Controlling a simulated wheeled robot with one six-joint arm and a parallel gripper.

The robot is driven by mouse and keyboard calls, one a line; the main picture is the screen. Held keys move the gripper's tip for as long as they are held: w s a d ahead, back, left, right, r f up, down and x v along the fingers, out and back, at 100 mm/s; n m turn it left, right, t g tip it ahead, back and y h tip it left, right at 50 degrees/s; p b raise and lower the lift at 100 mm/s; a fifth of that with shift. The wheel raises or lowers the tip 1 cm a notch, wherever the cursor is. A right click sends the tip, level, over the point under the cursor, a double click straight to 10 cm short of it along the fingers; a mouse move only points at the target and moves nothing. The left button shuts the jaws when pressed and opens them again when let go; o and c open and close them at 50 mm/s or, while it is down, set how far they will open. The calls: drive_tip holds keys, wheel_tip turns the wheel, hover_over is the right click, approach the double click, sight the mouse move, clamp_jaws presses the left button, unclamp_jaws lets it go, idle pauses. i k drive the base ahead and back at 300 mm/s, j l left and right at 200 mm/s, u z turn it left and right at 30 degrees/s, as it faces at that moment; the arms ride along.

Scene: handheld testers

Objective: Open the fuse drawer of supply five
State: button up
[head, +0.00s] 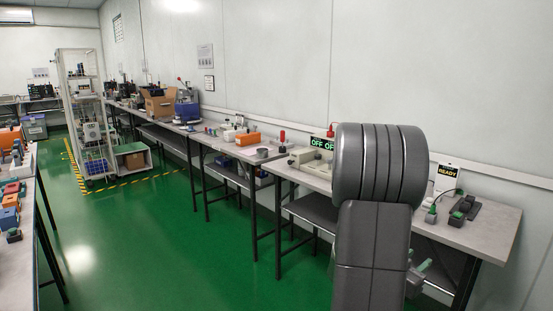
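No supply marked five and no fuse drawer can be made out in the head view. A beige device (307,158) sits on the right bench, beside a dark display with green OFF lettering (321,143). My own grey arm covers the right part of that display and the bench behind it. A white panel reading READY (447,173) stands farther right on the bench. My gripper cannot be made out. A small grey and green part (419,272) shows beside the arm's lower right edge, and I cannot tell what it is.
The right bench (480,232) runs along the wall, with a dark device (466,207) near its end. Farther left are an orange box (249,138), a cardboard box (160,105) and a rack (85,110). Another bench stands at the left edge. The green floor (160,240) between is clear.

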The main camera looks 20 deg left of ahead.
sight(294, 161)
drive_tip(key=i+j+u, duration=0.35)
drive_tip(key=i, duration=0.25)
drive_tip(key=i+u, duration=0.35)
drive_tip(key=i, duration=0.3)
drive_tip(key=i+j+z, duration=0.1)
drive_tip(key=j, duration=0.25)
drive_tip(key=i+j+z, duration=0.1)
drive_tip(key=j, duration=0.25)
drive_tip(key=i+j+z, duration=0.1)
drive_tip(key=j, duration=0.25)
drive_tip(key=i+j+z, duration=0.1)
drive_tip(key=j, duration=0.25)
drive_tip(key=i+j+z, duration=0.1)
drive_tip(key=j, duration=0.3)
drive_tip(key=i, duration=0.1)
